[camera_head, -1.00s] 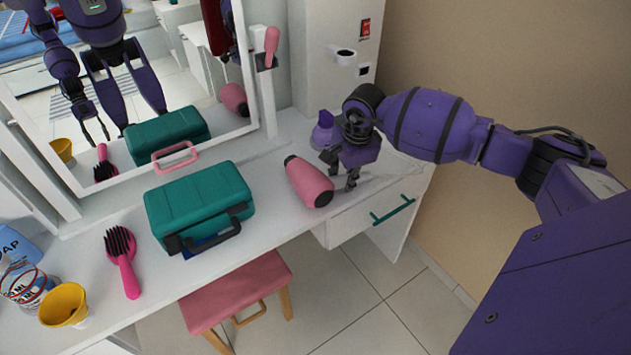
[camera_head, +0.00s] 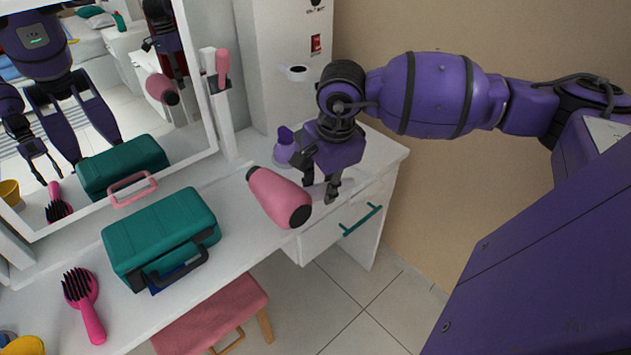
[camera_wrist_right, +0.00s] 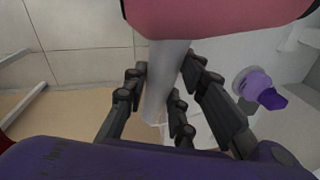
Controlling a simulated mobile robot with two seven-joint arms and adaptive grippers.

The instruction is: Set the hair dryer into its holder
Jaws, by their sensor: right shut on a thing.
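The hair dryer (camera_head: 277,197) has a pink body with a dark end, which points toward the front edge of the white dressing table. My right gripper (camera_head: 333,190) is shut on its pale handle (camera_wrist_right: 168,82), which runs between the fingers in the right wrist view. The pink body also fills the top of that view (camera_wrist_right: 215,15). The dryer seems slightly above the tabletop; the exact gap is unclear. A white ring-shaped holder (camera_head: 297,73) with a dark opening sticks out from the white cabinet side, behind the gripper, and is empty. My left gripper shows only in mirror reflection.
A purple bottle (camera_head: 285,148) stands close behind my right gripper. A green case (camera_head: 160,232) and a pink brush (camera_head: 84,300) lie to the left. The mirror (camera_head: 208,105) stands at the back. A pink stool (camera_head: 215,315) is below the front edge.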

